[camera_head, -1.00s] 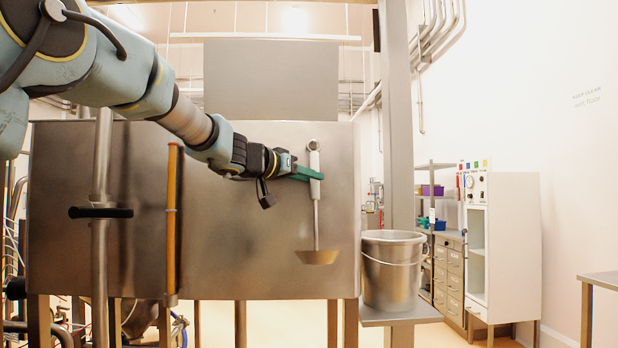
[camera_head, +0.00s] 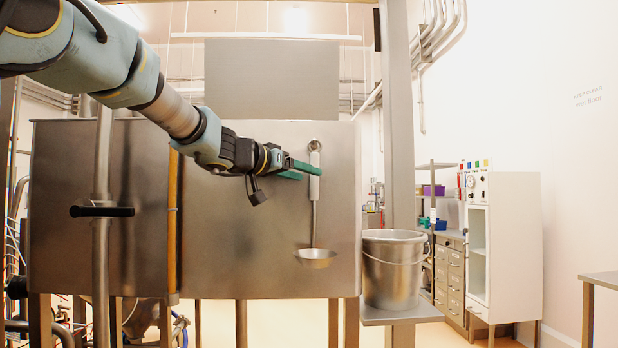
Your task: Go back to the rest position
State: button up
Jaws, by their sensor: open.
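My gripper (camera_head: 306,172) is at the middle of the view, in front of the steel hopper (camera_head: 240,240). Its green fingers are open and point right, toward the white handle of a ladle (camera_head: 314,222). The ladle hangs upright on the hopper's front face by its top end, with its bowl at the bottom. The fingertips are close to the handle; I cannot tell whether they touch it. My arm comes in from the upper left.
A steel bucket (camera_head: 391,270) stands on a small shelf (camera_head: 402,315) right of the hopper. A steel post (camera_head: 397,120) rises behind it. A white cabinet (camera_head: 510,250) and drawers (camera_head: 449,275) stand farther right. A vertical pipe (camera_head: 101,240) with a black handle is at left.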

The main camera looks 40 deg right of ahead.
jog(key=a+r, duration=0.1)
jog(key=a, duration=0.7)
jog(key=shift+s, duration=0.35)
jog(key=w+a+f+n+t+y, duration=0.5)
jog(key=w+a+f+t, duration=0.4)
jog(key=w+a, duration=0.5)
jog(key=w+a+f+n+y, duration=0.4)
jog(key=a+f+n+y, duration=0.1)
jog(key=a+f, duration=0.8)
jog(key=s+a+f+n+g+y, duration=0.1)
jog(key=s+a+f+g+y, duration=0.1)
jog(key=a+f, duration=0.35)
jog(key=s+a+f+n+g+y, duration=0.1)
jog(key=s+a+f+n+y, duration=0.15)
jog(key=a+f, duration=0.35)
jog(key=s+a+f+g+y, duration=0.1)
jog(key=s+a+f+g, duration=0.2)
jog(key=s, duration=0.4)
jog(key=s+a+f+g, duration=0.2)
jog(key=s+a+f, duration=0.3)
jog(key=s, duration=0.3)
jog(key=shift+s+a+f+n+g+y, duration=0.15)
jog(key=shift+a+f+n+g+y, duration=0.25)
jog(key=shift+a, duration=0.5)
